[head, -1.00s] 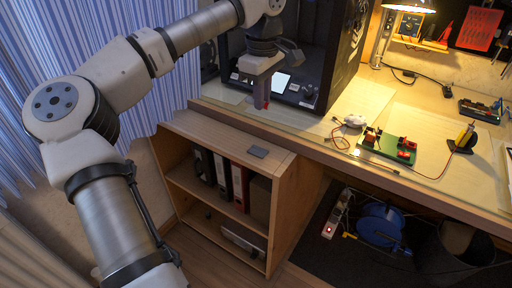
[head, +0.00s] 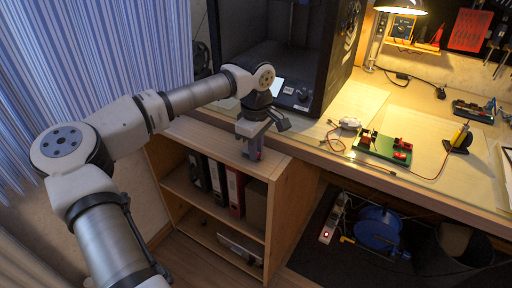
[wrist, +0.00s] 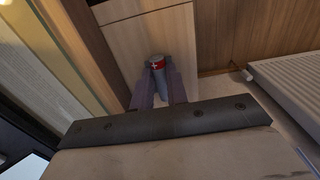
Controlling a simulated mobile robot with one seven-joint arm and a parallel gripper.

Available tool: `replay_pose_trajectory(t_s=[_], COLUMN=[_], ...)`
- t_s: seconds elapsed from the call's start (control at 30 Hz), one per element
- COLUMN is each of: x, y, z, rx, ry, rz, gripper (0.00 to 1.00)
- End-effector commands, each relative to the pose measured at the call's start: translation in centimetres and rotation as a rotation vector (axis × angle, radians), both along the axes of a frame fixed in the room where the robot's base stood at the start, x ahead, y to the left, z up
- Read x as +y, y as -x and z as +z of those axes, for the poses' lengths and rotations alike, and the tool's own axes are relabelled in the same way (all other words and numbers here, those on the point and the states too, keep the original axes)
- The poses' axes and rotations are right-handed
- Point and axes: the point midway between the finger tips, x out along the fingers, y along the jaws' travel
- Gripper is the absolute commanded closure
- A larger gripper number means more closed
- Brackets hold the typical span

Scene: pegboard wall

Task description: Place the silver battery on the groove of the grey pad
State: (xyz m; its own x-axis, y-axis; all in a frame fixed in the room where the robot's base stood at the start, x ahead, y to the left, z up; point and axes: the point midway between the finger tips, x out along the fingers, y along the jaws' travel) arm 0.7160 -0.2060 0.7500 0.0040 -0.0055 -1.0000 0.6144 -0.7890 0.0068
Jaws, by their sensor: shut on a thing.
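My gripper (head: 252,153) is low over the top of the wooden shelf unit, fingers pointing down. In the wrist view its two fingers (wrist: 158,88) are shut on the silver battery (wrist: 158,74), whose end shows a red band. The grey pad, a small flat dark-grey block on the shelf top, cannot be made out now; my gripper covers its place in the head view. I cannot tell whether the battery touches the pad or its groove.
The wooden shelf unit (head: 207,133) holds several binders below its top. The workbench (head: 430,120) is to the right, with a green circuit board (head: 383,147), wires and a lamp. A black 3D printer (head: 285,55) stands behind. Blue striped curtains (head: 130,45) hang left.

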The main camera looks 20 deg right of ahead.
Motion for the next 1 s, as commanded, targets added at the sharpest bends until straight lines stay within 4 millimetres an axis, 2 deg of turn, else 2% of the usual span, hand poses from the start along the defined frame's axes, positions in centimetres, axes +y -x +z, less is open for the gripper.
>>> replay_pose_trajectory(t_s=[0.17,0.67,0.7,0.8,0.83,1.0], x=[0.0,0.0,0.0,0.0,0.0,0.1], y=[0.0,0.1,0.1,0.2,0.2,0.4], z=[0.0,-1.5,-1.6,-1.6,-1.7,-1.7], rx=[0.0,0.005,0.006,0.008,0.01,0.014], ry=[0.0,-0.002,-0.003,-0.002,-0.003,-0.005], rz=[0.0,0.0,0.0,-0.001,-0.001,-0.003], gripper=[1.0,1.0,0.8,0.67,0.63,0.63])
